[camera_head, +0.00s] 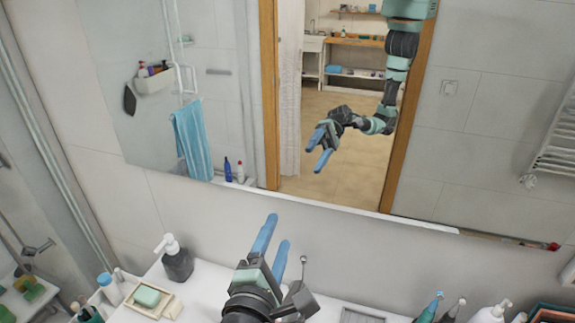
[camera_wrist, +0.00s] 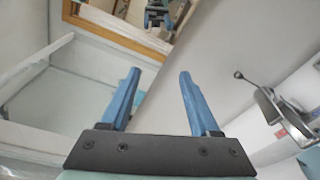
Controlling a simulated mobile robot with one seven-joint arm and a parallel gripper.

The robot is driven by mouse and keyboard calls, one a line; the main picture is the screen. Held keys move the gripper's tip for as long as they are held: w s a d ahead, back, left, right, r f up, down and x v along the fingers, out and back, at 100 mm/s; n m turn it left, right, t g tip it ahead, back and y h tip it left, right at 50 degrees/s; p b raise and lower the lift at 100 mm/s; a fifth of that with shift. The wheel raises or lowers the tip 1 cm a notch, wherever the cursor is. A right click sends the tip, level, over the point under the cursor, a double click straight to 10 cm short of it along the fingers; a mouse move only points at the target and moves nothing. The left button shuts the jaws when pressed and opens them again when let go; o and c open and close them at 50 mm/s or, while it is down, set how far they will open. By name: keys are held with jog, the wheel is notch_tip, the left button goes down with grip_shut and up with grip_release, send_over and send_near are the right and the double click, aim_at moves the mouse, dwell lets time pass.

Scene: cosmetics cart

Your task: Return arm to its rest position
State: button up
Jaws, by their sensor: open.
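My gripper (camera_head: 272,244) is in the lower middle of the head view, with its two blue fingers apart and pointing up toward the wall mirror. Nothing is between the fingers. In the wrist view my gripper (camera_wrist: 157,85) is also open and empty, with wall and mirror beyond it. The large mirror (camera_head: 225,110) shows a reflection of my arm and gripper. The gripper is above the white counter (camera_head: 205,290), touching nothing that I can see.
A dark soap dispenser (camera_head: 177,262) and a soap dish (camera_head: 150,299) stand on the counter to the left. A metal faucet (camera_head: 303,262) is close on the gripper's right. Several bottles and a white pump bottle (camera_head: 492,313) stand at the lower right.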

notch_tip(320, 180, up, 13)
jog(key=d+m+t+b, duration=0.1)
jog(key=m+t+b, duration=0.15)
jog(key=m, duration=0.55)
jog(key=s+r+m+t+y+b, duration=0.1)
jog(key=s+r+m+t, duration=0.3)
jog(key=r, duration=0.7)
jog(key=s+d+r+m+t+y+b, duration=0.1)
jog(key=s+r+m+t+y+b, duration=0.1)
jog(key=s+r+m+t, duration=0.2)
jog(key=s+r+m, duration=0.3)
jog(key=s+r, duration=0.3)
jog(key=s, duration=0.1)
jog(key=shift+r+m+y, duration=0.3)
jog(key=shift+r+m, duration=0.05)
jog(key=shift+m, duration=0.05)
dwell(4.0)
